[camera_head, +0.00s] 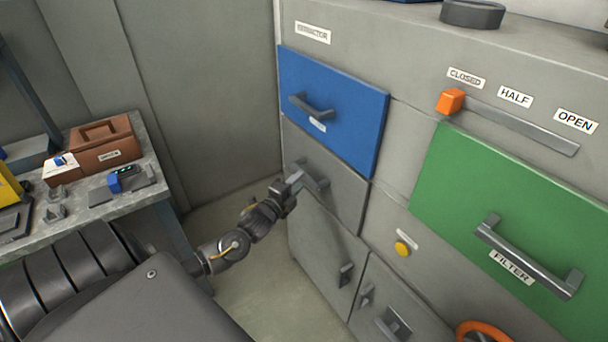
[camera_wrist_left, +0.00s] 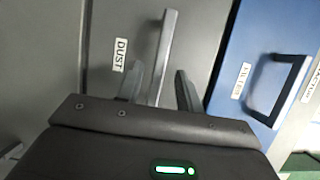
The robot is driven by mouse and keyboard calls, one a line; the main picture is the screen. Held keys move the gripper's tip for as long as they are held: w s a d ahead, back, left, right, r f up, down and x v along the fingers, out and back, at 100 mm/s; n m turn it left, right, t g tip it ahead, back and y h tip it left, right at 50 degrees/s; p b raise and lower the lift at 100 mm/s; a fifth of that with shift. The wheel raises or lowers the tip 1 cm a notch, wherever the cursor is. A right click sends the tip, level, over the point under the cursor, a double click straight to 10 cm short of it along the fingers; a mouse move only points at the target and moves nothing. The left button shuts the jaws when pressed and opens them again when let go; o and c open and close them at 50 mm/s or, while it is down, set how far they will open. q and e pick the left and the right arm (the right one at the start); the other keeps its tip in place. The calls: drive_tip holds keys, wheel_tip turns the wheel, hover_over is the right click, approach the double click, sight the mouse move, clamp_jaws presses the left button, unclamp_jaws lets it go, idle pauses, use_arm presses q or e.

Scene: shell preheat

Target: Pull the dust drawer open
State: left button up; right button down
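The dust drawer (camera_head: 346,200) is a grey front below the blue drawer in the head view, and it looks shut. Its DUST label (camera_wrist_left: 120,54) shows in the left wrist view. Its grey bar handle (camera_wrist_left: 168,40) also shows in the head view (camera_head: 318,176). My left gripper (camera_head: 296,181) is at this handle. In the left wrist view its two fingers (camera_wrist_left: 160,90) stand apart, one on each side of the bar, with a gap visible at least on the right. Whether either finger touches the bar is unclear. My right gripper is not in view.
The blue drawer (camera_head: 350,105) is directly above. A green FILTER drawer (camera_head: 490,190) and an orange slider knob (camera_head: 450,101) at CLOSED are to the right. A workbench (camera_head: 140,200) with a brown box (camera_head: 103,148) stands left. Open floor (camera_head: 255,290) lies before the cabinet.

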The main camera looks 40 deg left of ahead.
sight(303, 177)
use_arm(q)
drive_tip(key=shift+w+a, duration=0.15)
drive_tip(key=shift+w, duration=1)
drive_tip(key=shift+w+a, duration=0.1)
drive_tip(key=shift+w, duration=1.05)
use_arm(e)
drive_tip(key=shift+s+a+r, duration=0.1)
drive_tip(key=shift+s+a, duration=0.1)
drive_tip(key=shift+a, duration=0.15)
